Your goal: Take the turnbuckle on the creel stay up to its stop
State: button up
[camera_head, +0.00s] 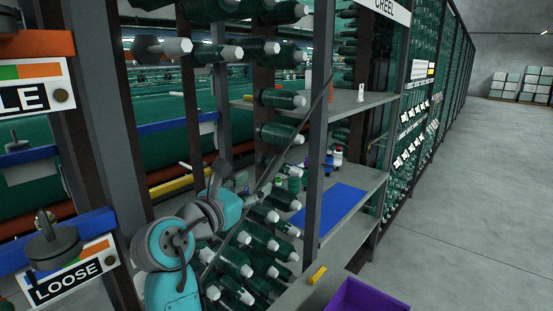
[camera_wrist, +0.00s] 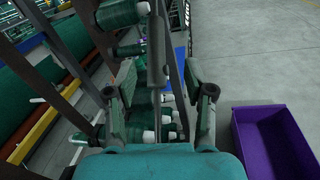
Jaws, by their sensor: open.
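The creel stay (camera_head: 307,120) is a thin dark rod that slants down to the left across the creel in the head view. In the wrist view the turnbuckle (camera_wrist: 157,62) looks like a thicker grey body on the stay, standing in the gap between my fingers. My gripper (camera_wrist: 160,82) is open, with one finger on each side of the turnbuckle and visible room at both sides. In the head view my gripper (camera_head: 232,175) is beside the stay, partly in front of the green bobbins. The turnbuckle's ends and any stop are hard to make out.
Green yarn bobbins (camera_head: 283,98) crowd the creel behind the stay. A dark upright post (camera_head: 316,150) stands close to it. A shelf with a blue mat (camera_head: 335,205) and a purple bin (camera_wrist: 275,112) lie to the right. The grey floor (camera_head: 460,200) beyond is clear.

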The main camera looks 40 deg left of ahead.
aim_at(271, 169)
jog(key=w, duration=0.3)
jog(key=w+a, duration=0.1)
jog(key=w, duration=0.7)
jog(key=shift+a+r, duration=0.25)
grip_shut()
